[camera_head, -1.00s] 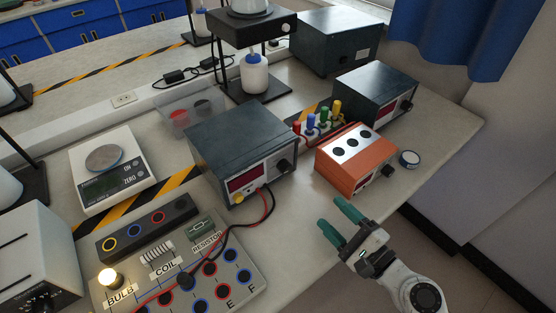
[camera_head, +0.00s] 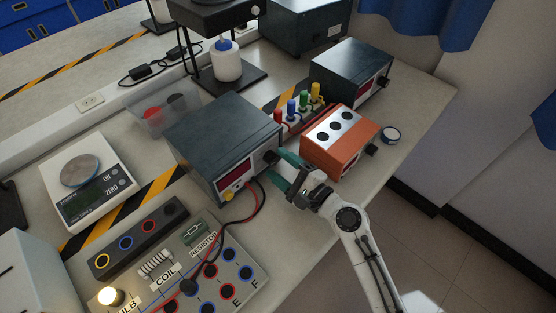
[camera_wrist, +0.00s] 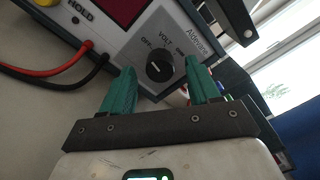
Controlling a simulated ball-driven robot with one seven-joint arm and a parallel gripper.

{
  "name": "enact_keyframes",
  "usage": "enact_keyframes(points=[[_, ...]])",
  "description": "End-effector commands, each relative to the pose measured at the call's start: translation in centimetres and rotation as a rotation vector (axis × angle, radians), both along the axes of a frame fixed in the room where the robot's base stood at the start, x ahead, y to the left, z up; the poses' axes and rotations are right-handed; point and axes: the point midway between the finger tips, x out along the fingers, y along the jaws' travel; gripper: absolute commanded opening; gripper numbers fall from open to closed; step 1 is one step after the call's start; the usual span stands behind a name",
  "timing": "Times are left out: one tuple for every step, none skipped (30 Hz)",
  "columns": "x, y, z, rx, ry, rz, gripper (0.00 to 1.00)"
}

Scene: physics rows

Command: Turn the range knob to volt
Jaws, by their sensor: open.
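The range knob (camera_wrist: 160,67) is a round black dial on the grey front of the dark meter box (camera_head: 208,135). OFF, VOLT and a third, partly legible label stand around it in the wrist view; I cannot tell clearly which one its pointer marks. In the head view the knob (camera_head: 270,157) sits at the right end of the meter's front, partly hidden by my fingers. My gripper (camera_wrist: 160,72) is open, its green fingers one on each side of the knob, with gaps showing. In the head view my gripper (camera_head: 279,166) reaches the meter's front from the right.
Red and black leads (camera_head: 257,205) hang from the meter's lower front. An orange box (camera_head: 330,158) stands close to the right of my gripper. Coloured plugs (camera_head: 300,105) are behind it. A circuit board (camera_head: 235,290) lies in front of the meter. A scale (camera_head: 88,195) stands left.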

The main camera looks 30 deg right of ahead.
Motion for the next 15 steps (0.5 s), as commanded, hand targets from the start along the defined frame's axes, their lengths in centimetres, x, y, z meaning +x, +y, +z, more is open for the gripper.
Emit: enact_keyframes(points=[[0.46,0.16,0.08,0.0,0.0,0.001,0.61],[0.65,0.23,0.07,-0.001,0.0,0.001,0.61],[0.86,0.29,0.04,-0.001,0.0,0.001,0.61],[0.99,0.33,0.03,-0.001,0.0,0.001,0.61],[1.08,0.35,0.01,-0.001,0.0,0.001,0.61],[1.16,0.38,0.0,-0.001,0.0,0.001,0.61],[1.2,0.39,-0.01,0.0,0.001,0.001,0.61],[1.21,0.41,-0.02,0.0,0.001,0.001,0.61],[1.21,0.4,-0.03,0.0,0.001,0.001,0.61],[1.2,0.41,-0.04,0.0,0.001,0.001,0.61],[1.2,0.41,-0.04,0.0,0.001,0.001,0.61],[1.19,0.41,-0.03,0.0,0.001,0.001,0.61],[1.19,0.41,-0.02,0.0,0.001,0.001,0.61],[1.18,0.4,-0.02,0.0,0.0,0.0,0.6],[1.18,0.4,-0.02,0.0,0.001,0.001,0.56]])
